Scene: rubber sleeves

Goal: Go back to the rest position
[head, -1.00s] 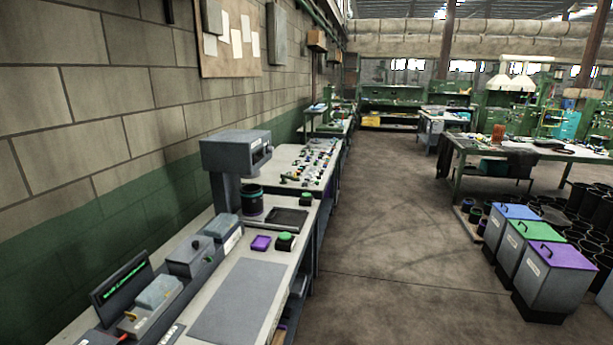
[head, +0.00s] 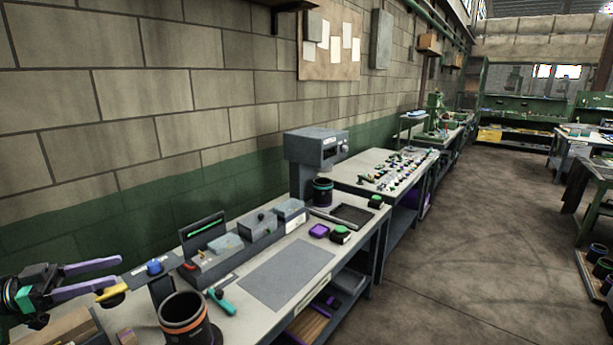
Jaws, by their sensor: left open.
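My left gripper (head: 98,278) is at the lower left of the head view. Its two purple fingers are spread apart, with nothing between them. It is above the near left end of the workbench (head: 215,315). A yellow-tipped piece shows at the lower finger's end; I cannot tell whether it belongs to the finger or lies behind it. My right gripper is outside the view.
On the bench are a black cylinder with an orange rim (head: 184,312), a teal-handled tool (head: 222,302), a grey mat (head: 287,272), grey boxes with a small screen (head: 205,232) and a grey press-like machine (head: 315,150). The floor (head: 455,250) to the right is clear.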

